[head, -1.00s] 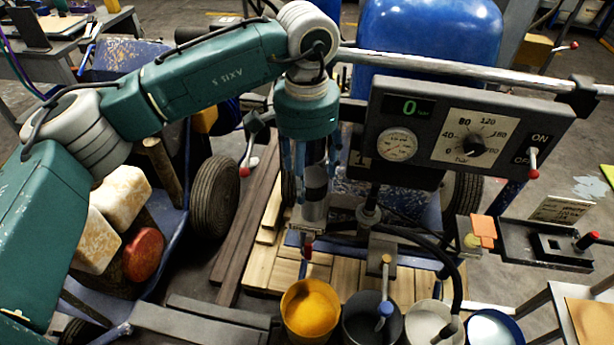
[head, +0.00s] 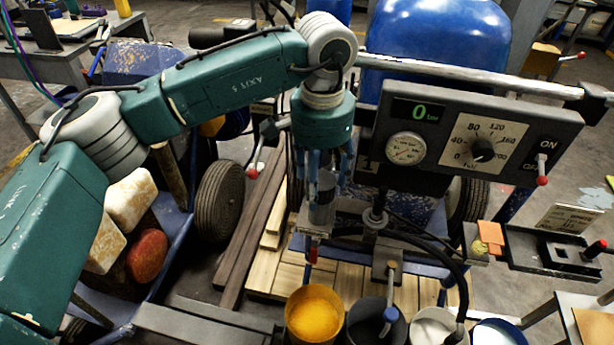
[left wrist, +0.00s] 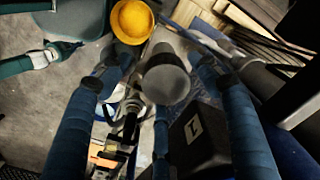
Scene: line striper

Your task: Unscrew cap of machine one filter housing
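The filter housing of machine one (head: 321,212) is an upright grey cylinder with a dark upper part, left of the gauge panel. In the left wrist view its round dark grey cap (left wrist: 166,79) is seen from above. My left gripper (head: 322,178) points down over it. Its blue fingers are spread around the cap, with gaps visible beside it in the left wrist view (left wrist: 160,95). The gripper is open and holds nothing. A teal arm at the left of the wrist view seems to be my right one; its fingers are too small and dark to read.
A gauge panel (head: 470,130) reading 0 stands close to the right of the gripper. A metal rail (head: 450,68) runs behind it. A yellow-filled pot (head: 314,312) and other pots stand in front. A black box marked 1 (left wrist: 196,132) sits beside the cap.

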